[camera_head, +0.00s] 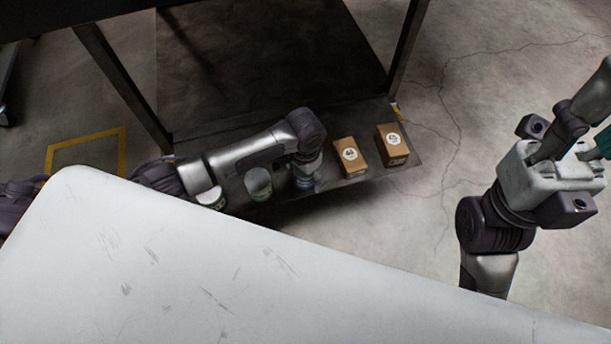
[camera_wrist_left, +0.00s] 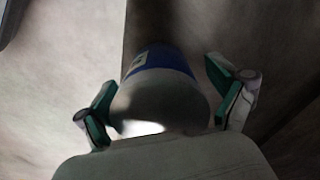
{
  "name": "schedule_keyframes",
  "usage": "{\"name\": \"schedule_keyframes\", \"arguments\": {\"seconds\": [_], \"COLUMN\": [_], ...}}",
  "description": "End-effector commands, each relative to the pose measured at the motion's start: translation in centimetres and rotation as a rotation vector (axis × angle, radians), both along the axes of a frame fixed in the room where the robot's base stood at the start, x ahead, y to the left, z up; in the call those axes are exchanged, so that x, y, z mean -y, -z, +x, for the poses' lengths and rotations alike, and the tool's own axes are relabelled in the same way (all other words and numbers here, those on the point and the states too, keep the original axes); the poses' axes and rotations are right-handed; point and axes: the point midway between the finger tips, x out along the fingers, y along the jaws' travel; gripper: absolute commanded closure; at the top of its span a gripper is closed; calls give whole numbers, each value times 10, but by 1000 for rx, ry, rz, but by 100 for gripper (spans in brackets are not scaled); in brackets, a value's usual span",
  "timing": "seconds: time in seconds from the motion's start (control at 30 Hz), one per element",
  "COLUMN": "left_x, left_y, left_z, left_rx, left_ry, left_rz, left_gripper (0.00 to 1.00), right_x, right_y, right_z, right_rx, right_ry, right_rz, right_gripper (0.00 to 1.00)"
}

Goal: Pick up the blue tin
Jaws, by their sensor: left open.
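The blue tin (camera_wrist_left: 160,62) has a blue band with a pale label and shows in the left wrist view between the two teal-padded fingers of my left gripper (camera_wrist_left: 164,98). The fingers stand apart on either side of it, with a gap visible at least on the right. In the head view my left gripper (camera_head: 306,160) points down over the blue tin (camera_head: 305,182), which is mostly hidden beneath it on the low shelf. My right gripper (camera_head: 590,135) is at the right edge, away from the shelf; its fingertips are partly cut off.
The dark low shelf (camera_head: 408,168) also holds a greenish tin (camera_head: 258,184), a white tin (camera_head: 211,197) and two brown boxes (camera_head: 350,157) (camera_head: 392,145). A pale scuffed surface (camera_head: 200,270) fills the foreground. Dark stand legs (camera_head: 125,90) rise behind. Floor at right is clear.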

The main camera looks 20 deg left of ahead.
Motion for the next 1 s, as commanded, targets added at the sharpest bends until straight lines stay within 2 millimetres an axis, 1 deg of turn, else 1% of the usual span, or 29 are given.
{"name": "schedule_keyframes", "arguments": {"seconds": [0.2,0.23,0.7,1.0], "left_x": [0,0,0,0], "left_y": [0,0,0,-3], "left_z": [0,0,0,1], "left_rx": [1,1,1,2], "left_ry": [0,0,0,0], "left_rz": [0,0,0,-1], "left_gripper": [5,7,84,84], "right_x": [0,0,0,0], "right_y": [-2,-1,-1,-1], "right_z": [0,0,0,0], "right_rx": [3,3,3,-4], "right_ry": [0,0,0,0], "right_rz": [0,0,0,-1], "right_gripper": [60,60,60,60]}}
